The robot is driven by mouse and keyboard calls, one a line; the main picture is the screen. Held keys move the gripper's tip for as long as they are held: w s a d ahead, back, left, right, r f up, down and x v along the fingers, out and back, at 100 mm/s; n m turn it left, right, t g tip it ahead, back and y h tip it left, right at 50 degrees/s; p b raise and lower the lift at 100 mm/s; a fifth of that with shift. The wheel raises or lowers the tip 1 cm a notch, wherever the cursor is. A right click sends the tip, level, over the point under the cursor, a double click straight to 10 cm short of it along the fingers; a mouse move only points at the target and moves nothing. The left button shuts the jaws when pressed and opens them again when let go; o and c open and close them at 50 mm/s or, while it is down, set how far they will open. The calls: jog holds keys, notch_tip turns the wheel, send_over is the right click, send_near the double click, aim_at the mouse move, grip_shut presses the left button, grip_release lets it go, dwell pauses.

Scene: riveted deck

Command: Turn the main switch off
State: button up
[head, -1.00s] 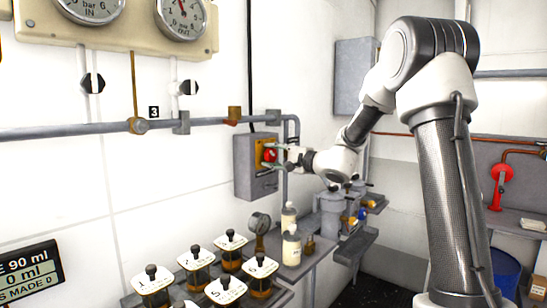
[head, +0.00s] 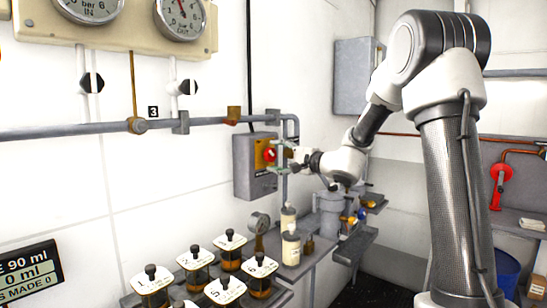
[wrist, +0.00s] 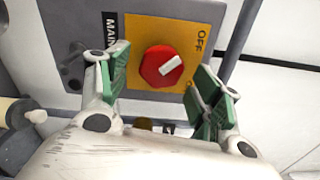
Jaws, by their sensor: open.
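In the wrist view the bar points right and slightly up, towards the OFF side. The plate is on a grey wall box (head: 241,165); the red knob also shows in the head view (head: 270,155). My gripper (head: 283,156) is open just in front of the knob. In the wrist view its green-padded fingers (wrist: 160,78) stand on either side of the knob, apart from it, holding nothing.
A grey pipe (head: 80,130) runs along the wall to above the box. Below, a bench carries bottles (head: 291,246), a small gauge (head: 259,222) and several lidded jars (head: 196,258). A grey cabinet (head: 350,75) hangs behind my arm.

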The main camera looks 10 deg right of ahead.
jog(key=v, duration=0.9)
jog(key=shift+s+d, duration=0.2)
jog(key=shift+s, duration=0.05)
